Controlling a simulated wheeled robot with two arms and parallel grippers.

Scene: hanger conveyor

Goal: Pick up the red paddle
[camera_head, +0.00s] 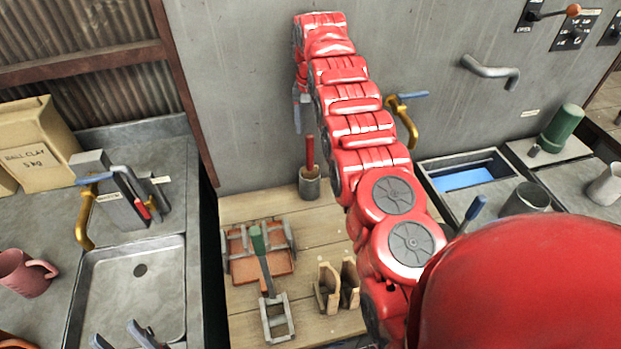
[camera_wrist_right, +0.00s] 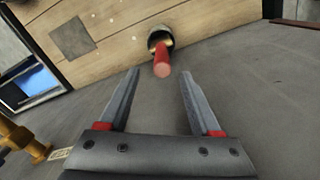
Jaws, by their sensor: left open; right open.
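The red paddle (camera_head: 310,152) stands upright in a small grey-brown cup (camera_head: 310,185) at the back of the wooden table, and only its red handle shows above the rim. My right gripper (camera_head: 302,112) points down just above the handle, close to the wall. In the right wrist view my right gripper (camera_wrist_right: 159,74) is open and empty, with the red paddle (camera_wrist_right: 162,62) beyond and between its fingertips. The cup (camera_wrist_right: 160,38) shows behind it. My left gripper (camera_head: 124,338) is open at the bottom left, over the sink's front edge, far from the paddle.
A clay tray (camera_head: 280,266) with a green-handled tool (camera_head: 258,242) and wooden blocks (camera_head: 328,295) lie on the table in front of the cup. The grey wall (camera_head: 240,110) rises close behind. A metal sink (camera_head: 100,290) is left, and a blue basin (camera_head: 468,178) is right.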

